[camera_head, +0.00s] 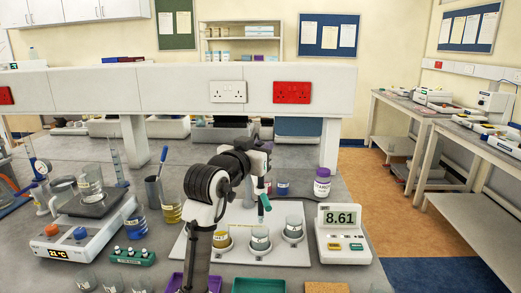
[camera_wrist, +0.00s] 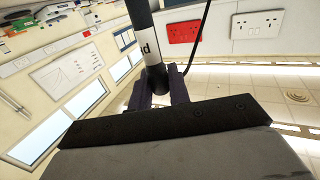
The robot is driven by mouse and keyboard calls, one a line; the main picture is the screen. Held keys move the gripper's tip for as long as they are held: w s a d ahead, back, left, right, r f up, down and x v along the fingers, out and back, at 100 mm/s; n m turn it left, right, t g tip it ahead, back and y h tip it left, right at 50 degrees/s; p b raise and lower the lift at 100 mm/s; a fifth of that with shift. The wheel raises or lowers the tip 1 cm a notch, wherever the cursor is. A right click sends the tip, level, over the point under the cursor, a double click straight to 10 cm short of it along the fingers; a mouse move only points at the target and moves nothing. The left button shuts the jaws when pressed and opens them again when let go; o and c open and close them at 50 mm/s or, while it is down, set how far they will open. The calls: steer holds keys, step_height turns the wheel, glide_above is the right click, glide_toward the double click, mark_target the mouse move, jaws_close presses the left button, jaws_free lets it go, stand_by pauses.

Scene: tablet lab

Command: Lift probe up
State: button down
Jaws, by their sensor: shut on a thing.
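My gripper (camera_wrist: 160,88) is shut on the probe, a dark rod (camera_wrist: 147,40) with a white label band, seen between the two dark fingers in the wrist view. In the head view my arm hides much of the gripper, and a teal part (camera_head: 265,202) of the probe shows below it, over the middle cup (camera_head: 260,240). I cannot tell whether the tip is inside that cup or clear of it. The meter (camera_head: 343,236) to the right reads 8.61.
A second grey cup (camera_head: 293,231) and a yellowish cup (camera_head: 221,239) stand on the same white board (camera_head: 290,259). A purple-capped bottle (camera_head: 322,184) stands behind the meter. A hotplate (camera_head: 85,245) with a beaker is at left. A white partition with sockets (camera_head: 228,92) runs behind.

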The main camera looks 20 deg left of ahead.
steer(key=c, duration=1.5)
jaws_free()
steer(key=shift+s+a+r, duration=0.1)
steer(key=shift+r, duration=0.25)
steer(key=shift+o, duration=0.7)
steer(key=shift+f, duration=0.1)
steer(key=s+a+b, duration=0.1)
steer(key=s+b, duration=0.3)
steer(key=s, duration=0.9)
steer(key=shift+s+a, duration=0.35)
